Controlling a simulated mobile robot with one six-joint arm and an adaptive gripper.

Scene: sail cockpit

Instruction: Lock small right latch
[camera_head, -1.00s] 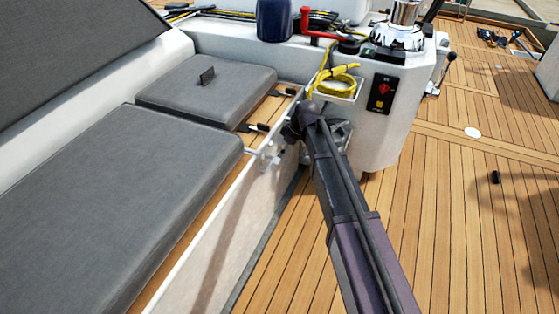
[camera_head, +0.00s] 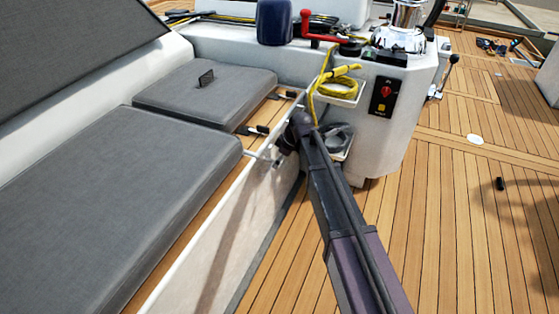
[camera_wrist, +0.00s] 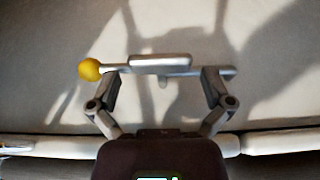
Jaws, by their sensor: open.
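In the wrist view a silver bar (camera_wrist: 160,63) with a yellow round knob (camera_wrist: 89,69) at its left end lies across the gap ahead of my gripper (camera_wrist: 161,75). My two fingers are spread wide, one near each end of the bar. I cannot tell whether they touch it or whether it is the small right latch. In the head view my gripper (camera_head: 270,157) is at the seat's front wall, partly hidden by my arm. Two dark latch-like fittings, a nearer one (camera_head: 254,130) and a farther one (camera_head: 283,95), sit on the wooden seat edge.
Grey cushions (camera_head: 130,190) cover the bench left of my arm. A white console (camera_head: 395,135) with a yellow rope (camera_head: 338,86) and a red handle (camera_head: 305,22) stands beyond it.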

